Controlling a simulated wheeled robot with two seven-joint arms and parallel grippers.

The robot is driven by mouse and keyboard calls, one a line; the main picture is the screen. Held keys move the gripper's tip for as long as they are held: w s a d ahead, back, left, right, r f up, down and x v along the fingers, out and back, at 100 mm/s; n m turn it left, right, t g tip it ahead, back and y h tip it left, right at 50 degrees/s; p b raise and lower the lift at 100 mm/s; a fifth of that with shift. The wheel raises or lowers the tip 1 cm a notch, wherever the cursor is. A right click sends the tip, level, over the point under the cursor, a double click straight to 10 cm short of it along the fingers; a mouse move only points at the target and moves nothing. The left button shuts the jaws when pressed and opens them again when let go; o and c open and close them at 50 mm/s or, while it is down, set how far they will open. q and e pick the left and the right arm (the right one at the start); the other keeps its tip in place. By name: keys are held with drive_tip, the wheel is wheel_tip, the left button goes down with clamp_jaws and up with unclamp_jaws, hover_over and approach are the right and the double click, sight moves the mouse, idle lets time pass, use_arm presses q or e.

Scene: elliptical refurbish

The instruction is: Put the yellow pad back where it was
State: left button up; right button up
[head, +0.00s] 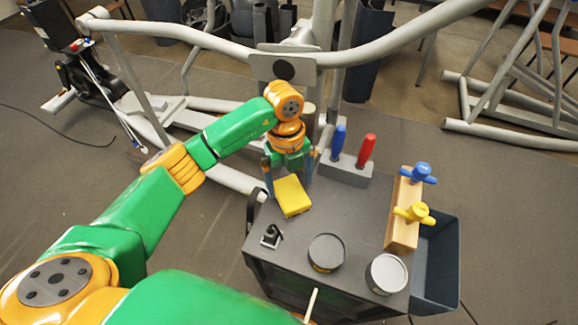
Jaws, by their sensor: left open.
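The yellow pad (293,198) is a small flat block at the back left of the dark cart top (335,215). My left gripper (288,180) is open, pointing down at the pad's far end, with one finger to each side. I cannot tell whether the fingers touch the pad or stay a little above it. My right gripper is not in view.
Red (366,150) and blue (338,142) handles stand in a grey holder behind the pad. Two round cans (326,252) stand at the front. A wooden block (403,215) holds blue and yellow knobs. A bin (437,265) hangs at right. Grey machine tubing (400,45) passes behind.

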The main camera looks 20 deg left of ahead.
sight(288, 185)
use_arm(q)
wheel_tip(288, 185, up, 10)
drive_tip(key=shift+w+a+f, duration=0.15)
drive_tip(key=shift+w+a, duration=0.3)
drive_tip(key=shift+f, duration=0.1)
